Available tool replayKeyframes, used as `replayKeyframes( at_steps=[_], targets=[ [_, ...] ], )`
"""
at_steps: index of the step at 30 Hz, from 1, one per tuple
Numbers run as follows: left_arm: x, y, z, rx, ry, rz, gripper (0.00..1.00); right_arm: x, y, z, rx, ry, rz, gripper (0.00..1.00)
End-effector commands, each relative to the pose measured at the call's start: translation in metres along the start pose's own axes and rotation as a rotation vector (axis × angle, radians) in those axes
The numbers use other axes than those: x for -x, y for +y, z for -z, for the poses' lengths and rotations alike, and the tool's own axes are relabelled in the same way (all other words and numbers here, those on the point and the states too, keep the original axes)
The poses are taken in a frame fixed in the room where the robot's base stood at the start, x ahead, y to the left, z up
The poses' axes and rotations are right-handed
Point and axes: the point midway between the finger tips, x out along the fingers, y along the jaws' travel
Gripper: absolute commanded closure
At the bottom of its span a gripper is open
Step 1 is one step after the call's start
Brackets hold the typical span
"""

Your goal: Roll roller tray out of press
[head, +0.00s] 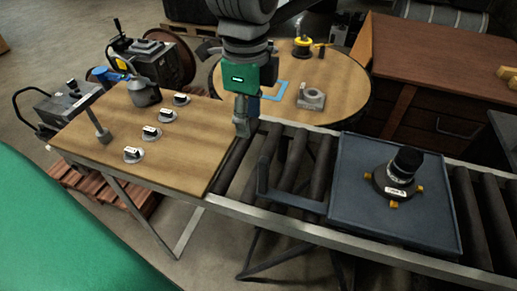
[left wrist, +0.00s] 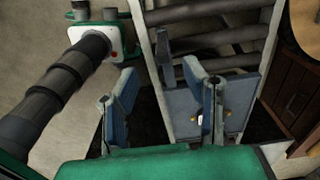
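The roller tray (head: 350,170) is a flat dark blue-grey tray on a roller conveyor, with an upright handle (head: 263,182) reaching out from its left side. A black round part with gold knobs (head: 397,175) stands on it. My left gripper (head: 244,128) hangs, fingers down, above the rollers, left of and behind the handle, apart from it. In the left wrist view its two fingers (left wrist: 165,105) are spread with nothing held, and the tray (left wrist: 245,92) shows partly behind one finger. My right gripper does not show. I cannot make out the press.
A wooden table (head: 180,175) with several small labelled parts adjoins the conveyor's left end. A round table (head: 345,95) and a wooden desk (head: 440,70) stand behind. Bare rollers (head: 315,165) lie between the wooden table and the tray. The conveyor's metal rail (head: 290,222) runs along the front.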

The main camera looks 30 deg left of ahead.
Motion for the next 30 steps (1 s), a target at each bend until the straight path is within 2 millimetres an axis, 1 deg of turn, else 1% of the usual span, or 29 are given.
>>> replayKeyframes(
  at_steps=[2,5,15,19,21,24,30],
  targets=[
    [-0.003,0.001,0.002,-0.012,-0.004,-0.004,0.6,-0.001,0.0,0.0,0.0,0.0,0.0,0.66],
    [-0.018,0.002,0.003,-0.012,-0.005,-0.008,0.6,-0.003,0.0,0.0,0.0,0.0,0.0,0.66],
    [-0.091,0.002,0.002,-0.01,-0.004,-0.007,0.6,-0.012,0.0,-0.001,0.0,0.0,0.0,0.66],
    [-0.113,0.002,0.0,-0.01,-0.002,-0.007,0.6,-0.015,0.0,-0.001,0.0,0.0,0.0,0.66],
    [-0.122,0.001,0.0,-0.008,0.0,-0.006,0.6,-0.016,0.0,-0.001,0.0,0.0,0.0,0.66],
    [-0.13,0.001,0.0,-0.009,0.0,-0.004,0.6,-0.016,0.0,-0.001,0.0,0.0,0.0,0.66],
    [-0.135,0.001,0.002,-0.008,-0.001,-0.001,0.6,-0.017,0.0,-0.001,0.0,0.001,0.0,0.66]
  ],
)
